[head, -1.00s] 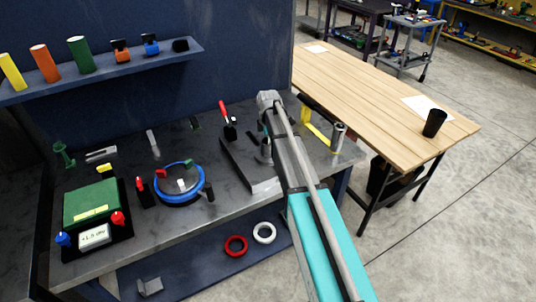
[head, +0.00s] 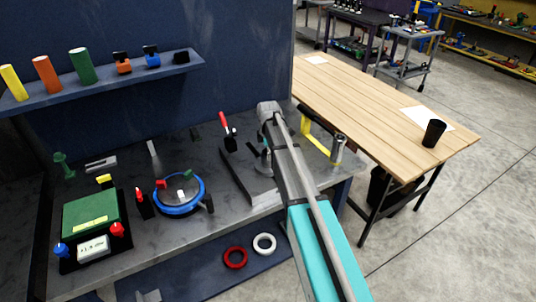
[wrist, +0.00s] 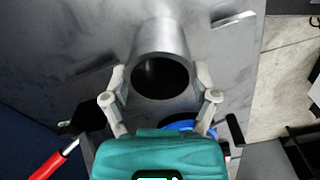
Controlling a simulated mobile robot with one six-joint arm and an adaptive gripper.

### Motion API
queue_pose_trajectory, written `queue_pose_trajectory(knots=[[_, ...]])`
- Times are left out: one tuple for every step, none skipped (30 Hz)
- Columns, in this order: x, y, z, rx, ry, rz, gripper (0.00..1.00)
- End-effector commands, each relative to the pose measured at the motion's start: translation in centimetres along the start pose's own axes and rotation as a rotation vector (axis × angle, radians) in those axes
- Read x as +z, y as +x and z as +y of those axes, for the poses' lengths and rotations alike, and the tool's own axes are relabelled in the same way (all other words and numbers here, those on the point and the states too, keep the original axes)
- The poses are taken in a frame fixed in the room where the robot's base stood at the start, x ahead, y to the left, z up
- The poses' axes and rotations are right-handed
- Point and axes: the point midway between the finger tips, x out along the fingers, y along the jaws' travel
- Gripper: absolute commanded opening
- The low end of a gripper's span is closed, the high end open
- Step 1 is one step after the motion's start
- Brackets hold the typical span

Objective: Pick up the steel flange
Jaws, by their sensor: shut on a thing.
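The steel flange (wrist: 160,48) shows in the wrist view as a grey hollow cylinder, its dark round opening facing the camera. My gripper (wrist: 160,80) has one finger on each side of it and is shut on it. In the head view, the grey flange (head: 264,164) is at the end of my arm, over the right part of the dark workbench (head: 205,236). My arm covers part of it there. I cannot tell whether its far end touches the surface below.
A dark plate (head: 236,177) is just left of the flange. A red-handled clamp (head: 228,133) stands behind it, and a blue ring fixture (head: 178,208) is to the left. A steel cylinder (head: 338,149) and a yellow handle (head: 316,132) are to the right. The wooden table (head: 375,100) is mostly clear.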

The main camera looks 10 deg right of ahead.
Motion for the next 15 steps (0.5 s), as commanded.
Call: queue_pose_trajectory(knots=[[0.0, -0.3, 0.0, 0.000, 0.000, 0.000, 0.15], [0.0, -0.4, 0.0, 0.000, 0.000, 0.000, 0.15], [0.0, -0.6, 0.0, 0.000, 0.000, 0.000, 0.15], [0.0, -0.7, 0.0, 0.000, 0.000, 0.000, 0.15], [0.0, -0.9, 0.0, 0.000, 0.000, 0.000, 0.15], [0.0, -1.1, 0.0, 0.000, 0.000, 0.000, 0.15], [0.0, -1.3, 0.0, 0.000, 0.000, 0.000, 0.15], [0.0, -1.5, 0.0, 0.000, 0.000, 0.000, 0.15], [0.0, -1.8, 0.0, 0.000, 0.000, 0.000, 0.15], [0.0, -2.0, 0.0, 0.000, 0.000, 0.000, 0.15], [0.0, -2.2, 0.0, 0.000, 0.000, 0.000, 0.15], [0.0, -2.5, 0.0, 0.000, 0.000, 0.000, 0.15], [0.0, -2.8, 0.0, 0.000, 0.000, 0.000, 0.15], [0.0, -3.1, 0.0, 0.000, 0.000, 0.000, 0.15], [0.0, -3.4, 0.0, 0.000, 0.000, 0.000, 0.15]])
